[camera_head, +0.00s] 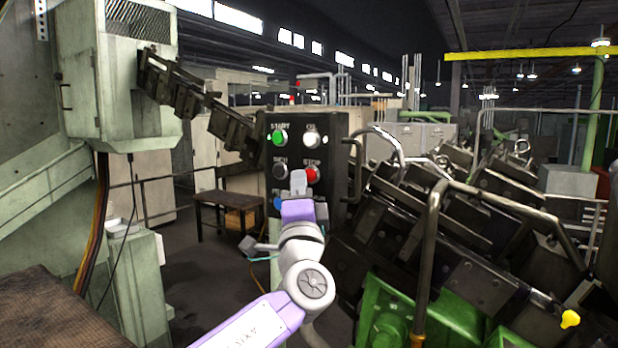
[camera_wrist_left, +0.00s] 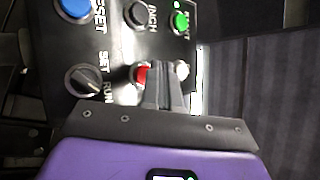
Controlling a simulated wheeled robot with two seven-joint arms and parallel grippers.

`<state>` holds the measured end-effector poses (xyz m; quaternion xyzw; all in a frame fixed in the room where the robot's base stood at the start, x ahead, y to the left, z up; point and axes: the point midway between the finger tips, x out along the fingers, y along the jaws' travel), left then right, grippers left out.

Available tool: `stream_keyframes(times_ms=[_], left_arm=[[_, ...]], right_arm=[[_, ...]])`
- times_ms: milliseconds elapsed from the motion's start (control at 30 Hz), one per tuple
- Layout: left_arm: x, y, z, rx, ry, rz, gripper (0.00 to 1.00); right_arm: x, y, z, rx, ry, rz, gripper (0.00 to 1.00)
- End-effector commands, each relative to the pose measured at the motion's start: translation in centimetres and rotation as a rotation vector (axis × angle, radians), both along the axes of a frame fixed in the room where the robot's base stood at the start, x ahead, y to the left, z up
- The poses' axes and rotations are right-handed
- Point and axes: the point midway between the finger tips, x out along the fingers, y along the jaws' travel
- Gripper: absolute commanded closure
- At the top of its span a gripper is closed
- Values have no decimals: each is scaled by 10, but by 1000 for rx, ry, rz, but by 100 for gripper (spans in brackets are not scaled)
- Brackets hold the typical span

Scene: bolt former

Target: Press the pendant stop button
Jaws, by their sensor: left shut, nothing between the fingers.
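The pendant (camera_head: 296,157) is a dark box with coloured buttons, hanging at the centre of the head view. Its red stop button (camera_head: 313,174) is on the right side, under the white button (camera_head: 311,140). My left gripper (camera_head: 298,178) is shut and empty, its fingertips in front of the panel, just left of the stop button in the picture. In the left wrist view the red button (camera_wrist_left: 141,75) shows beside the shut fingers (camera_wrist_left: 168,80), which hide part of it. I cannot tell whether the tips touch it. My right gripper is not in view.
The green start button (camera_head: 280,137) and black inch button (camera_head: 280,171) sit close by. The blue reset button (camera_wrist_left: 75,8) and a set/run selector knob (camera_wrist_left: 85,80) also share the panel. Dark chain-like machinery (camera_head: 460,220) and a bent metal rail (camera_head: 428,250) stand to the right.

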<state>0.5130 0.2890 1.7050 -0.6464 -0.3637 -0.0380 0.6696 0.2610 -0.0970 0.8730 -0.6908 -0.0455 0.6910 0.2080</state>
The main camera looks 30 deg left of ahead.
Motion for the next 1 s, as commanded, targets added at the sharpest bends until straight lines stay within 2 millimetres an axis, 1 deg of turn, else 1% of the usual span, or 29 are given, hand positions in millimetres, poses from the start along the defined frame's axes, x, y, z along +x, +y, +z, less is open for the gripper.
stream_keyframes(times_ms=[300,500,633,1000], left_arm=[[-30,3,-2,-3,-4,-1,100],[-46,4,-2,-1,0,-1,100],[-49,4,-1,-1,0,-1,100],[-49,4,0,-1,0,-1,100]], right_arm=[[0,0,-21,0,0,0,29],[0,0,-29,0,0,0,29],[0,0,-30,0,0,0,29],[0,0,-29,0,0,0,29]])
